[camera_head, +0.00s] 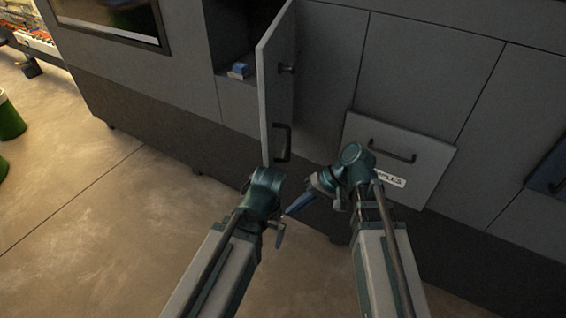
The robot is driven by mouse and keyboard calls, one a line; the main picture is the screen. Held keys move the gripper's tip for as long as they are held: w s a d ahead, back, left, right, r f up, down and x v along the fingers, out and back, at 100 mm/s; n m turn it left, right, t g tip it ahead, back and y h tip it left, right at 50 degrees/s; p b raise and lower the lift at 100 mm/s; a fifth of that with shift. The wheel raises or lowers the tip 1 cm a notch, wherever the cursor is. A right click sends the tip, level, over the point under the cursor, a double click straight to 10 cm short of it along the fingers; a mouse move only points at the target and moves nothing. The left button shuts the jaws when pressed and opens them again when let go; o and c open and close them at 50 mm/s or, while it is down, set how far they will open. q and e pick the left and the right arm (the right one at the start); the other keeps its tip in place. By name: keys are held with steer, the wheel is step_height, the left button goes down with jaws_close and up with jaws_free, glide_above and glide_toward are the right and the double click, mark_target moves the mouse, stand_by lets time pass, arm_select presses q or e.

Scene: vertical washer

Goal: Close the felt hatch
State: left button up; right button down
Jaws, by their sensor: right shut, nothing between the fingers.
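The hatch, a grey door (274,85), stands wide open, swung out from the machine front. It has a dark bar handle (284,143) and a small knob latch above it. Behind the door is a dark opening with a small blue and white item (238,71) at its bottom. My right gripper (299,204) is shut and empty, pointing left, below and to the right of the door, apart from the handle. My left gripper (279,236) is low, below the door's lower edge, mostly hidden by its own arm; its fingers cannot be made out clearly.
A grey panel (425,160) with a bar handle and a white label sits to the right; it looks slightly tilted out. A blue panel is at the right edge. Green bins (8,120) stand far left. The floor at left is free.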

steer(key=w+d+r+m+t+y+b, duration=0.1)
steer(key=w+d+r+t+y+b, duration=0.15)
steer(key=w+y, duration=0.25)
steer(key=m+t+y+b, duration=0.1)
steer(key=t+y+b, duration=0.15)
steer(key=y, duration=0.25)
glide_toward(271, 155)
arm_select(q)
step_height(271, 155, down, 7)
steer(key=shift+b, duration=0.3)
arm_select(e)
steer(key=x, duration=0.7)
steer(key=shift+w+d+f, duration=0.1)
steer(key=shift+w+d, duration=0.05)
steer(key=shift+w, duration=0.15)
